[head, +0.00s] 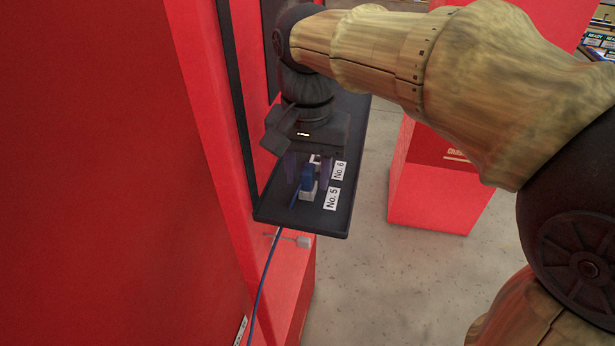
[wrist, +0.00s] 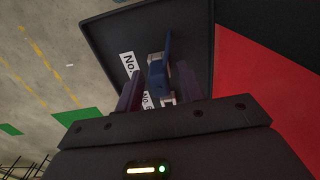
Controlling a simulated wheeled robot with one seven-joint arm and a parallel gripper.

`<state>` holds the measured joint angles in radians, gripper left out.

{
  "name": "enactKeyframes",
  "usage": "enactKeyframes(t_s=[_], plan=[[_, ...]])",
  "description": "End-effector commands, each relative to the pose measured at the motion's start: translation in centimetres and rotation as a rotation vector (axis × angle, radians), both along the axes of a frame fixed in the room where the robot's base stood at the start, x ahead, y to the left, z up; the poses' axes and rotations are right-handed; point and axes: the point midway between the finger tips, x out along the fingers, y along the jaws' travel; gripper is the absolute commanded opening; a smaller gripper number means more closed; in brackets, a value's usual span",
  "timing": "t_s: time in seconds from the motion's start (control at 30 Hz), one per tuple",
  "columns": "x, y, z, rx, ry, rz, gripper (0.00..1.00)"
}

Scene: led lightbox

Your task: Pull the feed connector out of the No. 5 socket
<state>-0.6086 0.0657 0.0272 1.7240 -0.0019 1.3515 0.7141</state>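In the wrist view, the connector (wrist: 158,76) shows between my open fingers (wrist: 159,88), with a visible gap on both sides. Whether the fingertips reach down beside it is hard to tell.
The black shelf (head: 290,216) has a raised rim. A red panel (head: 205,120) stands close on the left. A small grey bracket (head: 302,241) is below the shelf.

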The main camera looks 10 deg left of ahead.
Motion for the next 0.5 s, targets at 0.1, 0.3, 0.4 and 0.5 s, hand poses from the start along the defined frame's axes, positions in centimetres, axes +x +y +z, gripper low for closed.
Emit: enactKeyframes(t_s=[0.1,0.3,0.4,0.5], plan=[[0.0,-0.01,0.02,0.0,0.0,0.0,0.32],[0.0,0.0,0.02,0.0,0.0,0.0,0.0],[0.01,-0.03,0.05,0.0,0.0,-0.001,0.0],[0.04,-0.1,0.31,0.0,0.0,-0.002,0.0]])
